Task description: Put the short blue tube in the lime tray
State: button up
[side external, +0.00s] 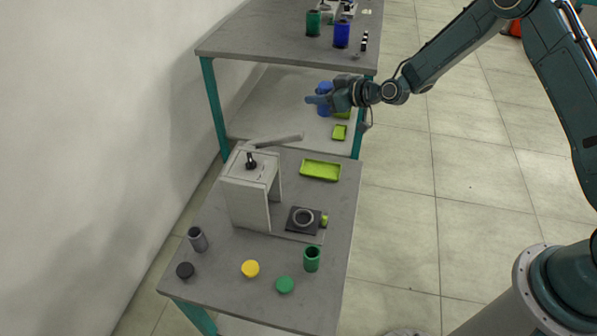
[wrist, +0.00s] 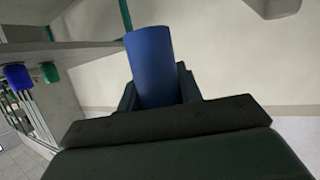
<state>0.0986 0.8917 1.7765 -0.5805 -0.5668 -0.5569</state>
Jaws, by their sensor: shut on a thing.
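The short blue tube (side external: 324,87) is in the jaws of my gripper (side external: 318,99), with its ends showing above and below the fingers. In the wrist view the blue tube (wrist: 151,60) stands up between the two dark jaws (wrist: 158,92), which close on its sides and hide its lower part. The lime tray (side external: 321,162) is a shallow rectangle on the near table, at the back right. It looks empty. My gripper is beyond and above it, over the gap toward the far table.
The near table (side external: 230,277) holds a grey stand (side external: 246,200), a black fixture (side external: 291,221), a green tube (side external: 312,261), a grey tube (side external: 197,240) and several round caps. The far table (side external: 265,35) carries another blue tube (side external: 341,36) and a green tube (side external: 313,24). Lime items (side external: 339,132) lie below it.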

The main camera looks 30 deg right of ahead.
notch_tip(320, 180, down, 15)
jog(key=shift+f, duration=0.25)
jog(key=shift+f, duration=2.25)
jog(key=shift+f, duration=0.95)
dwell(0.7)
jog(key=o, duration=1)
jog(key=shift+o, duration=0.2)
jog(key=shift+r, duration=0.15)
notch_tip(320, 180, up, 7)
dwell(0.5)
